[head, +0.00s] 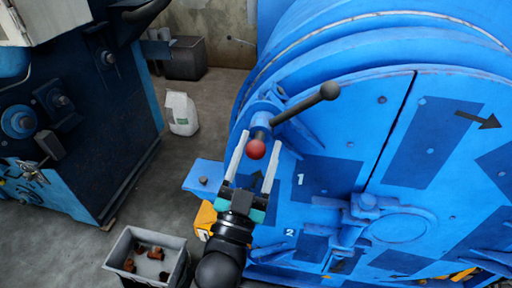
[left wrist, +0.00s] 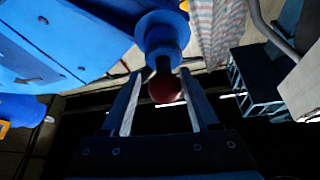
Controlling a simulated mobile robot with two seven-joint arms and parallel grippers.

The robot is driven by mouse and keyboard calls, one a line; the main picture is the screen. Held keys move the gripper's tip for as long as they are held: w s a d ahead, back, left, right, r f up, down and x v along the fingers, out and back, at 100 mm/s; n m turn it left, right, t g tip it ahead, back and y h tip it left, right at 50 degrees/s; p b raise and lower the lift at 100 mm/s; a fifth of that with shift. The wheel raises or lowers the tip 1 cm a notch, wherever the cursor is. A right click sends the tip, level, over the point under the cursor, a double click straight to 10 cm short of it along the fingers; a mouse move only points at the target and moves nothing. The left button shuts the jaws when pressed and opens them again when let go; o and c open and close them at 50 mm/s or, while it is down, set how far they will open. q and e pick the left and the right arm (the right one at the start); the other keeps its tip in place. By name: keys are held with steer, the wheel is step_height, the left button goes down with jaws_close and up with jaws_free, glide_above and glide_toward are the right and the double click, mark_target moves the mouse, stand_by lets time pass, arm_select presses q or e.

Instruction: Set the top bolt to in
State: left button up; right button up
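The blue drum blaster (head: 330,60) fills the right of the head view. Its top bolt has a dark handle (head: 306,103) with a black knob at the upper right and a red ball (head: 256,149) at its lower left end. My left gripper (head: 257,143) is open, with its two long fingers on either side of the red ball. In the left wrist view the red ball (left wrist: 162,88) lies between the open fingertips (left wrist: 160,82), below a blue cylindrical part (left wrist: 161,35). I cannot tell whether a finger touches the ball. My right gripper is not in view.
A dark blue machine (head: 75,110) stands at the left. A grey bin (head: 120,250) with brown pieces stands at the lower left. A white container (head: 181,113) and a dark bin (head: 184,58) stand on the floor behind.

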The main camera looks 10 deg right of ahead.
arm_select(q)
steer(key=shift+o, duration=0.9)
steer(key=shift+a, duration=0.1)
steer(key=b+v, duration=0.1)
steer(key=v, duration=1.4)
steer(key=shift+b, duration=0.4)
steer(key=shift+a, duration=0.15)
